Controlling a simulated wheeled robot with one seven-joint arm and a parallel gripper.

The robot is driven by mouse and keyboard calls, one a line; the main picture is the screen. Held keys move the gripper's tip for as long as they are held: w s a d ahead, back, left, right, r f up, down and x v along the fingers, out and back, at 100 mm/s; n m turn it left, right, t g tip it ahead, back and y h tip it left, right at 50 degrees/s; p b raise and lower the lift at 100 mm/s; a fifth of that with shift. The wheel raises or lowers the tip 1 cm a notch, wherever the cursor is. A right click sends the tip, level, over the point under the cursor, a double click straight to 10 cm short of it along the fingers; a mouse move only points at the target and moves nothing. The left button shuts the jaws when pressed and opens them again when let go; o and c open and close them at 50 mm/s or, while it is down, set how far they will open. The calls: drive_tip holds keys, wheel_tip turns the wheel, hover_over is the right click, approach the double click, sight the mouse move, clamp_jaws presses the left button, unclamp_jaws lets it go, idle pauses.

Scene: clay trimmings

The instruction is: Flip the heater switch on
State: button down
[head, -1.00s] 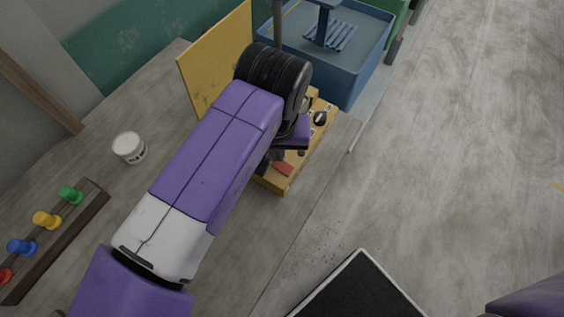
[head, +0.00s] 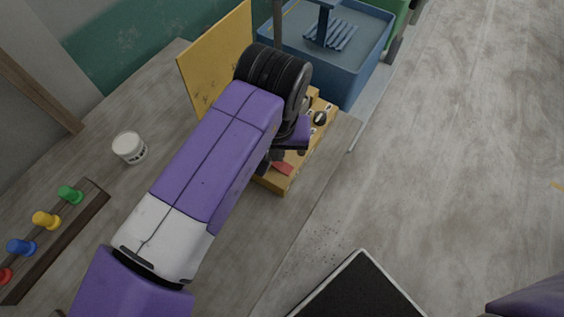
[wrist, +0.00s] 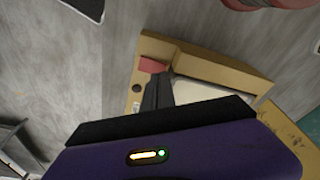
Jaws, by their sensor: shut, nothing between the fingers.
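A yellow control box (head: 271,184) sits on the workbench, partly hidden behind my arm in the head view. A red part (head: 284,168), which looks like the heater switch, is at its near end. Its on or off position cannot be told. In the wrist view the red part (wrist: 152,65) lies just beyond the fingertips, near one end of the box (wrist: 205,58). My gripper (wrist: 155,88) is shut and empty, its dark fingers over the box and close to the red part. Whether they touch it is unclear. My gripper (head: 275,157) is mostly hidden by the wrist in the head view.
A black knob (head: 320,118) is farther along the box. A yellow board (head: 215,62) stands behind it, and a blue basin (head: 340,70) is beyond. A white jar (head: 129,147) and a rack of coloured pegs (head: 75,235) are left of my arm. Bench in front is clear.

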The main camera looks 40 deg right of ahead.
drive_tip(key=shift+f+b, duration=0.6)
drive_tip(key=shift+f, duration=0.35)
idle(0.4)
drive_tip(key=shift+r+p, duration=3.15)
drive_tip(key=shift+r, duration=0.45)
